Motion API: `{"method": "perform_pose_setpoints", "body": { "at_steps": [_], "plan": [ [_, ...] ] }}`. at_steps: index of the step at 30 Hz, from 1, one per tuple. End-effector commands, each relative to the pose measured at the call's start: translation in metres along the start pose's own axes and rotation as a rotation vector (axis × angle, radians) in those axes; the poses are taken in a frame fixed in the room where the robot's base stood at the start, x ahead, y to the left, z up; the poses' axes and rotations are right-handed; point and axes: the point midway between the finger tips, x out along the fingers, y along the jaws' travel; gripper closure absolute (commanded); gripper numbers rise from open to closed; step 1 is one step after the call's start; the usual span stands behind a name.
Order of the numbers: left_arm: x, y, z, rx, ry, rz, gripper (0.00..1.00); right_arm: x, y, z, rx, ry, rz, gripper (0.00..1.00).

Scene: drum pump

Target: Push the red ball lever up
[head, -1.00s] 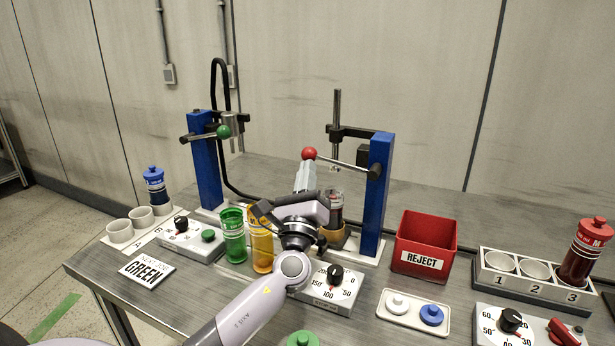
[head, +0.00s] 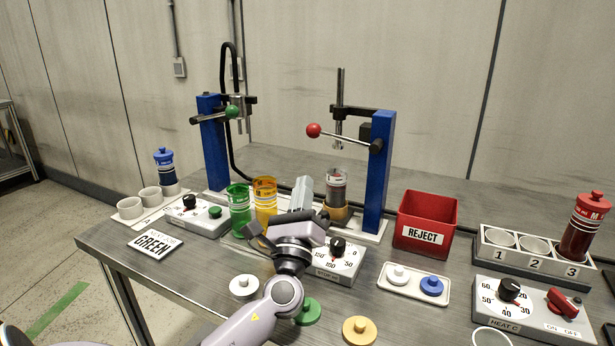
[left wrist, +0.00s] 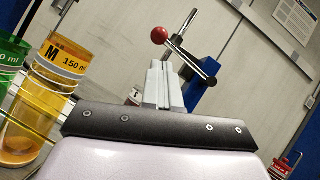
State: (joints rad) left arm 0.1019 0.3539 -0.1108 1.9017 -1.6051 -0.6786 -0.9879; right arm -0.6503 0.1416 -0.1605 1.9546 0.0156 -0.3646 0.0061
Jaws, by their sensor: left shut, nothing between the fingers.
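The red ball (head: 313,130) sits at the left end of a metal lever (head: 345,138) on the right blue post (head: 378,180). The lever slopes up slightly toward the ball. My left gripper (head: 304,184) is shut and empty, its fingers pointing up, below the ball and apart from it in the head view. In the left wrist view the closed fingers (left wrist: 158,82) stand in front of the lever, and the red ball (left wrist: 159,35) shows above them. My right gripper is not in view.
The orange beaker (head: 264,203) and green beaker (head: 239,212) stand left of my gripper. A jar of dark liquid (head: 337,188) stands under the press behind it. A dial box (head: 338,264) and red reject bin (head: 425,222) are to the right.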

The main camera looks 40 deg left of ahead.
Motion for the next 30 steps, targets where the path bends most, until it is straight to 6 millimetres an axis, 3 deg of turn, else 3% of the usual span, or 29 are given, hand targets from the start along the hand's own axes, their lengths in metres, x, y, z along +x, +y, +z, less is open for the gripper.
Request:
{"method": "perform_pose_setpoints", "body": {
  "at_steps": [3, 9, 30],
  "plan": [
    [-0.021, 0.001, -0.002, -0.002, 0.001, 0.001, 1.00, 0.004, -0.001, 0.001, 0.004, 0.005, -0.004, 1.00],
    [-0.037, 0.000, 0.000, -0.001, 0.000, 0.001, 1.00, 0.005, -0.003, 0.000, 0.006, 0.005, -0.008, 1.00],
    [-0.039, 0.000, 0.000, -0.001, -0.001, 0.001, 1.00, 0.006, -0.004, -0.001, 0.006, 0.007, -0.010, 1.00]
  ]
}}
